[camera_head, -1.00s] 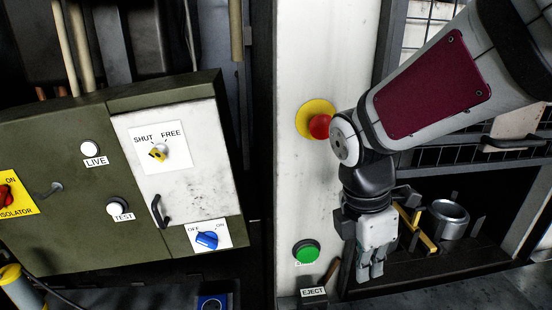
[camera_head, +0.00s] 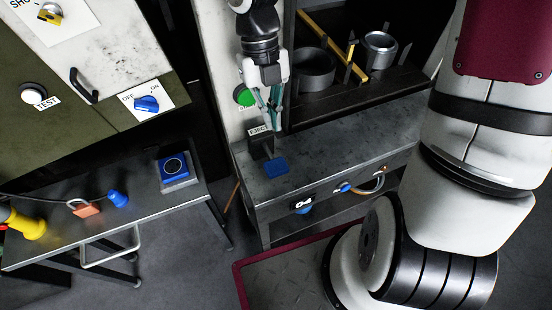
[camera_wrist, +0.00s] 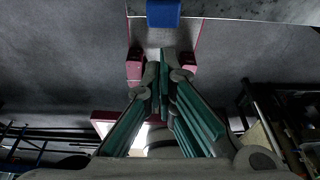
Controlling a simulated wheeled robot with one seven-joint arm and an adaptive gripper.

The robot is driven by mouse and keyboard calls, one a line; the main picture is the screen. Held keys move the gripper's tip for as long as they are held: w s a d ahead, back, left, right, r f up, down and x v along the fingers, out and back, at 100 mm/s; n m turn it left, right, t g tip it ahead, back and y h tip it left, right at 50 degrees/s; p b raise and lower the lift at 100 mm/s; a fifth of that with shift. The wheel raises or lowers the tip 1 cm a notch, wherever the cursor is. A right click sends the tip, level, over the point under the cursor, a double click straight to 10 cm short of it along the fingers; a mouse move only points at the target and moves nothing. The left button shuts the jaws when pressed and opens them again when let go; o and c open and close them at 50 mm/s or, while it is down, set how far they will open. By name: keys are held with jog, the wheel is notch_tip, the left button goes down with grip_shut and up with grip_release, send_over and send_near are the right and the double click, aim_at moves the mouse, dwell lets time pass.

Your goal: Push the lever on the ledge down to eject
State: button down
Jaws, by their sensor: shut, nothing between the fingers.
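The lever shows as a blue pad (camera_head: 275,167) at the end of a short dark piece on the grey ledge (camera_head: 320,158), below the EJECT label (camera_head: 258,131). My gripper (camera_head: 273,127) points down with its fingers together and empty, above and behind the blue pad, close to the label. A gap seems to lie between fingertips and pad. In the wrist view the blue pad (camera_wrist: 163,13) is at the top centre, beyond my shut fingertips (camera_wrist: 164,53). A pale strip runs from it toward the fingertips, which hide its near end.
A green button (camera_head: 245,95) is on the white post just left of my gripper. A dark shelf (camera_head: 345,95) with metal cups and a yellow bar stands to the right. A metal bench (camera_head: 150,205) with a blue device (camera_head: 174,168) is at left. The ledge right of the pad is clear.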

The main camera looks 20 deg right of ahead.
send_near(278, 173)
jog(key=x, duration=0.5)
jog(key=shift+s, duration=0.25)
jog(key=shift+f, duration=0.6)
jog(key=shift+w, duration=0.1)
